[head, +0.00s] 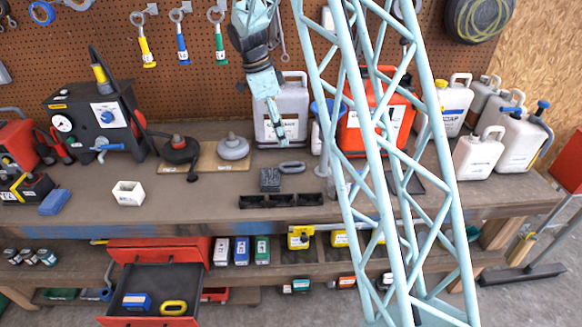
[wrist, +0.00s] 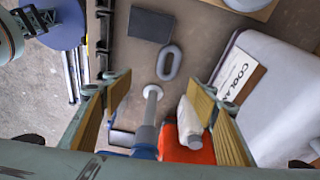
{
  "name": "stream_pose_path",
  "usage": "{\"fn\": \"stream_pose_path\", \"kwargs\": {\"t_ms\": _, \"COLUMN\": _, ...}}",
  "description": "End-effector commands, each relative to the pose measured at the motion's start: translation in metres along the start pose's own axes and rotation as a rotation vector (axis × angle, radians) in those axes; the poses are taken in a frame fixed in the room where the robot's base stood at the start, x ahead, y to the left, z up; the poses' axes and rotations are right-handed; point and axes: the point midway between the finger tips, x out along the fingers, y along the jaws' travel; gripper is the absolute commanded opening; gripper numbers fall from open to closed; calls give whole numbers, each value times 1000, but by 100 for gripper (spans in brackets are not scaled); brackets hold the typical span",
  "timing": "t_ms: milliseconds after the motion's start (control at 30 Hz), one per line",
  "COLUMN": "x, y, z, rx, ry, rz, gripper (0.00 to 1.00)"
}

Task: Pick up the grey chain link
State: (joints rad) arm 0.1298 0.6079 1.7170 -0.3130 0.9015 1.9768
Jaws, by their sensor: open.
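The grey chain link (head: 292,167) lies flat on the workbench, just right of a small dark block (head: 270,180). In the wrist view the link (wrist: 169,62) is an oval ring lying beyond my fingers, with the dark block (wrist: 151,25) beside it. My gripper (head: 279,140) is above the bench near the link, in front of the large grey jug (head: 284,112). In the wrist view my gripper (wrist: 162,95) has its fingers apart, with no link between them. The link is fully visible in both views.
A black tray (head: 281,201) sits in front of the link. The grey jug stands behind it, a red jug (head: 374,130) to its right. A grey knob-shaped weight (head: 232,148) is to the left. Below, an open red drawer (head: 152,321) holds a yellow link (head: 174,307).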

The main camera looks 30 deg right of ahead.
Motion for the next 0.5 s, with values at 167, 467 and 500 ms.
{"fn": "stream_pose_path", "kwargs": {"t_ms": 167, "x": 21, "y": -15, "z": 1, "rx": 69, "ry": 12, "rz": 14, "gripper": 53}}
{"fn": "stream_pose_path", "kwargs": {"t_ms": 467, "x": 33, "y": -23, "z": 2, "rx": 110, "ry": 19, "rz": 19, "gripper": 53}}
{"fn": "stream_pose_path", "kwargs": {"t_ms": 500, "x": 33, "y": -23, "z": 2, "rx": 111, "ry": 19, "rz": 19, "gripper": 53}}
